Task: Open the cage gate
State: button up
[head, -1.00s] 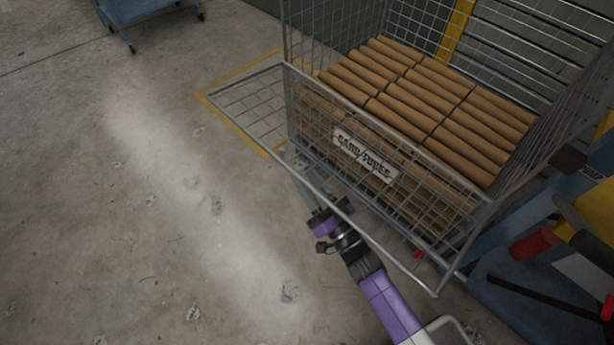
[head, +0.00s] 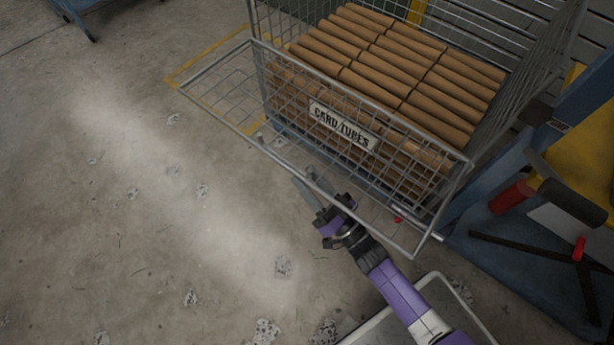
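The wire cage (head: 262,95) stands upper right of centre in the head view, with a "CARD TUBES" sign (head: 342,124) on its front mesh. Its gate, a mesh panel in a grey tube frame (head: 222,120), hangs folded outward from the cage front, its outer bar towards me. My gripper (head: 309,188) is at the middle of that outer bar, on the near side and very close to it. The fingers are small and dark here, so I cannot tell whether they close on the bar.
Stacked brown card tubes (head: 385,60) fill the cage. A blue stand (head: 500,225) with red and black parts is close on the right. A blue cart (head: 85,15) is at the top left. A yellow floor line (head: 205,62) runs by the cage. The concrete floor (head: 120,240) on the left is clear.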

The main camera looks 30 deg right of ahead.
jog(key=b+v, duration=0.2)
jog(key=v, duration=0.6)
jog(key=shift+s+d, duration=0.25)
jog(key=shift+d, duration=0.15)
dwell(0.3)
jog(key=shift+f, duration=0.1)
dwell(0.3)
